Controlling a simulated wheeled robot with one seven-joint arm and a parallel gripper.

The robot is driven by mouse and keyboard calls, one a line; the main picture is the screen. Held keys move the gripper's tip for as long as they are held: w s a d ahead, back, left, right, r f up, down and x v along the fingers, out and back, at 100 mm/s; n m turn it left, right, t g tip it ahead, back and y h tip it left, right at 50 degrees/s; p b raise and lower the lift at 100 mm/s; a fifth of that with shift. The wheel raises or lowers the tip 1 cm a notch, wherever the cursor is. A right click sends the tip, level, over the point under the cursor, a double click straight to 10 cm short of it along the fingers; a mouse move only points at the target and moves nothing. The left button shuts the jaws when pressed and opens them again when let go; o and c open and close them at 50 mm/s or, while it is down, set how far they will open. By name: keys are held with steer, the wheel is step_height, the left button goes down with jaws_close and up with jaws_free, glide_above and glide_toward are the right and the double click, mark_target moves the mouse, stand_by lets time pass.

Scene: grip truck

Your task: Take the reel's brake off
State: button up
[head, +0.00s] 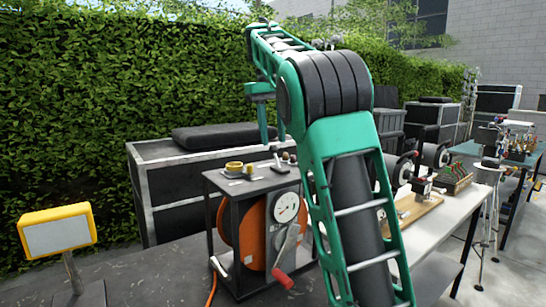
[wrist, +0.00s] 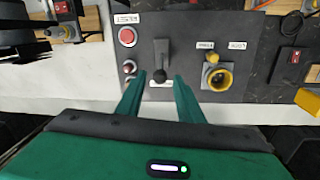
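The reel (head: 256,232) has an orange drum in a dark frame, with a gauge and a red-handled crank (head: 283,278) on its front. Its dark top panel (wrist: 187,55) fills the middle of the wrist view. A black lever (wrist: 161,55) with a round knob stands on this panel, probably the brake; its label is too small to read. My gripper (wrist: 158,77) is open above the panel. Its two green fingers lie either side of the knob in the picture, with gaps; the height between them cannot be told. In the head view my gripper (head: 273,135) points down over the reel.
A red button (wrist: 127,37) is left of the lever and a yellow socket (wrist: 217,76) right of it. A yellow-framed sign (head: 58,231) stands at front left. Dark cases (head: 165,165) stand behind the reel. A white bench (head: 440,220) with devices is at right.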

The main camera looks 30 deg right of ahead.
mark_target(274, 146)
steer(key=f, duration=0.6)
steer(key=shift+s+d+f, duration=0.1)
steer(key=shift+d+f, duration=0.1)
steer(key=shift+d, duration=0.1)
steer(key=shift+c, duration=0.7)
jaws_close()
steer(key=shift+d, duration=0.15)
